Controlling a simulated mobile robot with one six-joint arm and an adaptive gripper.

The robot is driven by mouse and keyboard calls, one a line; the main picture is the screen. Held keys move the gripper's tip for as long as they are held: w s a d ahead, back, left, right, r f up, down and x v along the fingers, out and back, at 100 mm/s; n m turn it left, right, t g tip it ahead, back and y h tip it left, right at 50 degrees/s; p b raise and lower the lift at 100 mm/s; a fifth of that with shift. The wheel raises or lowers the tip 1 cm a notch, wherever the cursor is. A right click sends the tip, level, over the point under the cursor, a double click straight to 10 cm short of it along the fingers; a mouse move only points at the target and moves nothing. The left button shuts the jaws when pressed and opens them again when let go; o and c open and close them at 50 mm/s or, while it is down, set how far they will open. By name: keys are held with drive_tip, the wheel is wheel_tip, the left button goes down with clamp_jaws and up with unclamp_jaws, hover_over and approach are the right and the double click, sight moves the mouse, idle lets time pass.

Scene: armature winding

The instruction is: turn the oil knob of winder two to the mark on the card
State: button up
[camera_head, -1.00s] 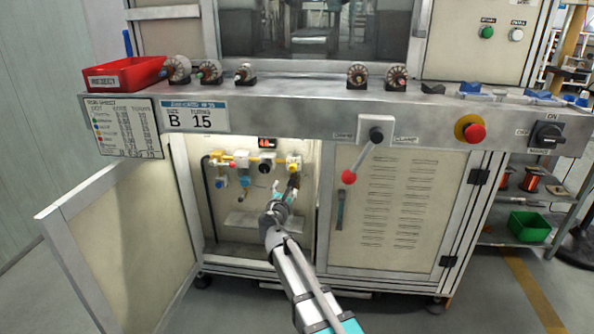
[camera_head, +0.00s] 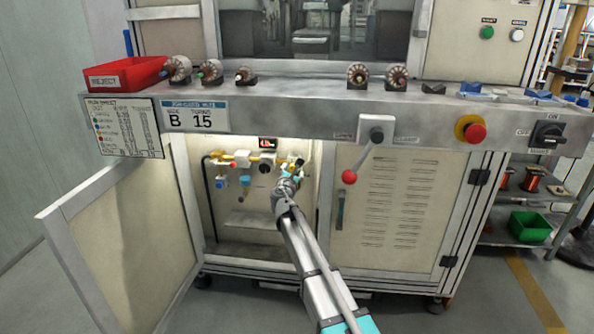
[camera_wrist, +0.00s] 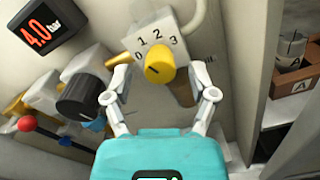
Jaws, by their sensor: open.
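The yellow knob (camera_wrist: 160,67) sits on a pale block with a dial (camera_wrist: 152,40) numbered 0 to 3 in the wrist view. A dark line shows on the knob's face, but I cannot tell which number it points to. My gripper (camera_wrist: 160,72) is open, one finger on each side of the knob; I cannot tell if they touch it. In the head view my gripper (camera_head: 290,176) is inside the open cabinet and hides most of the knob. A sheet (camera_head: 125,130) and a card reading B 15 (camera_head: 194,117) hang on the bench front; the sheet's small text is unreadable.
A black knob (camera_wrist: 84,97) and a red 4.0 bar display (camera_wrist: 40,32) are left of the dial. The open cabinet door (camera_head: 125,245) stands at left, the closed door (camera_head: 390,215) at right. A red lever ball (camera_head: 349,176) hangs above right.

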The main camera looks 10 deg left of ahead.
drive_tip(key=shift+w, duration=0.6)
